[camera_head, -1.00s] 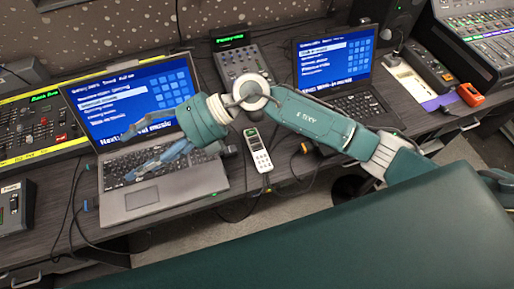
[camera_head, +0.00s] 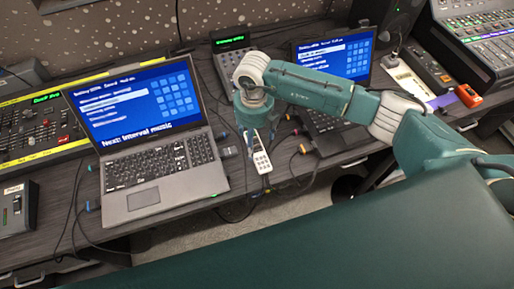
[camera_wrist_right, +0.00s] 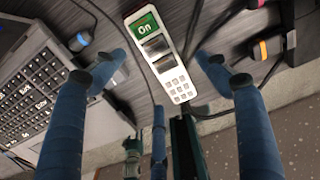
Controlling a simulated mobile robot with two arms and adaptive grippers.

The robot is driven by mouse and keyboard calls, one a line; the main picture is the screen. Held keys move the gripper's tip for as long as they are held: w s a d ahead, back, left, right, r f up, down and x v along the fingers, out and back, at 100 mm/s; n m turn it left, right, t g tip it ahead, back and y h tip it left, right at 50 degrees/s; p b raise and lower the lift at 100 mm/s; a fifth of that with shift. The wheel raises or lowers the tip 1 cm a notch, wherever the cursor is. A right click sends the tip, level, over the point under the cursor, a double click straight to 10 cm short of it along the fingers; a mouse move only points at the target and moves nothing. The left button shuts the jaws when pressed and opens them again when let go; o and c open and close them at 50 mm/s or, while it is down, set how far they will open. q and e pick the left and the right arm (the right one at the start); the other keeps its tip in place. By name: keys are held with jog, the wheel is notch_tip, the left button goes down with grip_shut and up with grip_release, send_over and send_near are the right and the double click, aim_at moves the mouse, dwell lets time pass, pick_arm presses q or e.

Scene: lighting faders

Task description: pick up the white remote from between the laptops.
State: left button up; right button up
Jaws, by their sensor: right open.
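The white remote (camera_head: 261,160) lies on the dark desk between the two laptops, its upper end hidden by my right gripper in the head view. In the right wrist view the remote (camera_wrist_right: 161,55) shows whole, with a green "On" screen and a grey keypad. My right gripper (camera_head: 258,138) points down over it. Its blue fingers (camera_wrist_right: 165,70) are open, one on each side of the remote, apart from it. The left laptop (camera_head: 150,150) is open with a blue screen. The right laptop (camera_head: 335,125) is partly hidden behind my right arm. My left gripper is not in view.
Black cables lie around the remote, with an orange-tipped connector (camera_wrist_right: 263,47) to its right and a blue-tipped one (camera_wrist_right: 78,42) to its left. A mixer (camera_head: 228,65) stands behind. The desk's front edge is close to the remote.

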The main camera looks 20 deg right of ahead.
aim_at(257, 150)
jog(key=shift+a+f+p, duration=0.1)
jog(key=shift+f+p, duration=0.5)
jog(key=shift+f, duration=1.65)
jog(key=shift+c, duration=0.5)
jog(key=c, duration=1.3)
jog(key=shift+c, duration=0.3)
jog(key=shift+r, duration=0.2)
